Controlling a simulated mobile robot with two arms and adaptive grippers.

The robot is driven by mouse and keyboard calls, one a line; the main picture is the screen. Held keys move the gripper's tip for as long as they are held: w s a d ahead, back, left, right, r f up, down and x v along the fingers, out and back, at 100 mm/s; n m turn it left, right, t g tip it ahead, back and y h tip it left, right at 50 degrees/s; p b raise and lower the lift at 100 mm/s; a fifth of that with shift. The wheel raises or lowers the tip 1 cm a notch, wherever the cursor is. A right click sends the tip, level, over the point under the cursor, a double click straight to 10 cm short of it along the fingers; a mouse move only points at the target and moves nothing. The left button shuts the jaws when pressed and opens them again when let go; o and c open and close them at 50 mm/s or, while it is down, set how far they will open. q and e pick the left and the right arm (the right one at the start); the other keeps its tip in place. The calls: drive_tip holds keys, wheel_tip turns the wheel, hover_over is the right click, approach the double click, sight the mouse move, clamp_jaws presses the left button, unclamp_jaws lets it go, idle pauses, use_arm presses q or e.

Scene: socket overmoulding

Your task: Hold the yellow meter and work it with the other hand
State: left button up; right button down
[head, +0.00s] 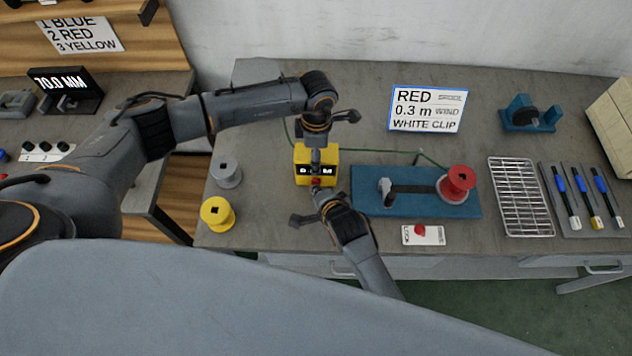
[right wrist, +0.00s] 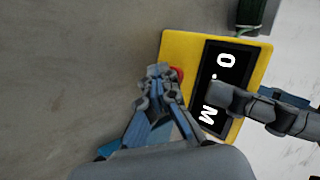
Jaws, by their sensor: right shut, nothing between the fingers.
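The yellow meter (head: 301,156) stands on the grey bench, its dark display facing my right gripper. In the right wrist view the meter (right wrist: 184,48) shows a white "0" and "M", with the middle covered by a finger of my left gripper (right wrist: 262,108). My left gripper (head: 316,158) reaches down over the meter, one finger across its front; its other finger is hidden. My right gripper (head: 318,192) is shut and empty, its tips at the red button (head: 316,182) on the meter's front. The button (right wrist: 178,73) is partly hidden by the fingertips; I cannot tell whether it is pressed.
A blue winding base (head: 365,202) with a red spool (head: 458,181) stands right of the meter, a green wire (head: 425,156) behind. Grey (head: 226,172) and yellow (head: 217,214) spools stand left. A sign (head: 426,109) reads RED, 0.3 m, WHITE CLIP. A red-button panel (head: 437,236) lies near the front edge.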

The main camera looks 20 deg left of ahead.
drive_tip(key=shift+s+d, duration=0.2)
drive_tip(key=shift+s, duration=0.45)
drive_tip(key=shift+s, duration=0.15)
drive_tip(key=shift+s+d, duration=0.25)
drive_tip(key=shift+s, duration=0.5)
drive_tip(key=shift+s+d, duration=0.2)
drive_tip(key=shift+s, duration=0.6)
drive_tip(key=shift+s+d, duration=0.25)
drive_tip(key=shift+s, duration=0.5)
use_arm(q)
drive_tip(key=o, duration=1.2)
